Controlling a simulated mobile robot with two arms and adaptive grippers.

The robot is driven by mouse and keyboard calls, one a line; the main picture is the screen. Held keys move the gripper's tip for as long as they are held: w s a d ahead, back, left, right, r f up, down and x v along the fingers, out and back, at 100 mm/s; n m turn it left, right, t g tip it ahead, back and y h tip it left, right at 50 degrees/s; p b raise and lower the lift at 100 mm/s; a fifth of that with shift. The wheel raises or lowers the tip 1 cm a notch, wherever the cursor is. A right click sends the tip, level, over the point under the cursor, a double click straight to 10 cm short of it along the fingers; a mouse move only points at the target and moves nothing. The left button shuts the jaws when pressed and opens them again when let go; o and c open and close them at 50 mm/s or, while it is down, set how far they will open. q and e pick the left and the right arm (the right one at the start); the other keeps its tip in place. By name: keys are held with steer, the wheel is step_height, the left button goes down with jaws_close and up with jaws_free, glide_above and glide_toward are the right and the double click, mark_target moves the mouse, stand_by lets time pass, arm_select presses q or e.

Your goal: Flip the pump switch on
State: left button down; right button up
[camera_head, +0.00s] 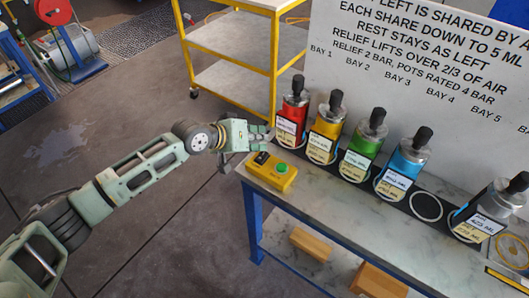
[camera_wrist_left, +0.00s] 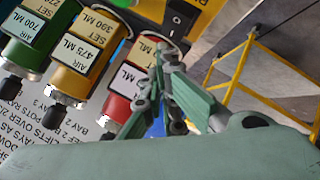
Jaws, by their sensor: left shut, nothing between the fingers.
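The yellow pump box (camera_head: 270,172) sits at the near left corner of the bench, with a green button (camera_head: 282,168) on top. Its black rocker switch (camera_head: 262,158) is at the box's far left end. The switch also shows in the left wrist view (camera_wrist_left: 181,17), just beyond my fingertips; its on or off position cannot be told. My left gripper (camera_head: 266,139) is shut and empty, reaching in from the left beside the switch end of the box. In the left wrist view its fingers (camera_wrist_left: 167,55) point toward the switch, and contact cannot be told. My right gripper is out of view.
The red one is close to my left gripper. A yellow-framed cart (camera_head: 235,85) stands behind.

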arm_select(q)
steer(key=shift+f, duration=0.15)
stand_by(0.5)
steer(key=shift+w+f, duration=0.1)
steer(key=shift+f, duration=0.2)
steer(key=shift+d+f+b, duration=0.1)
steer(key=shift+f+b, duration=0.25)
steer(key=shift+b, duration=0.15)
stand_by(0.4)
stand_by(0.3)
steer(key=shift+r+p, duration=0.85)
steer(key=shift+r, duration=0.1)
steer(key=r+p, duration=0.4)
steer(key=p, duration=0.1)
steer(key=shift+s+a+r, duration=0.35)
steer(key=shift+s+r, duration=0.05)
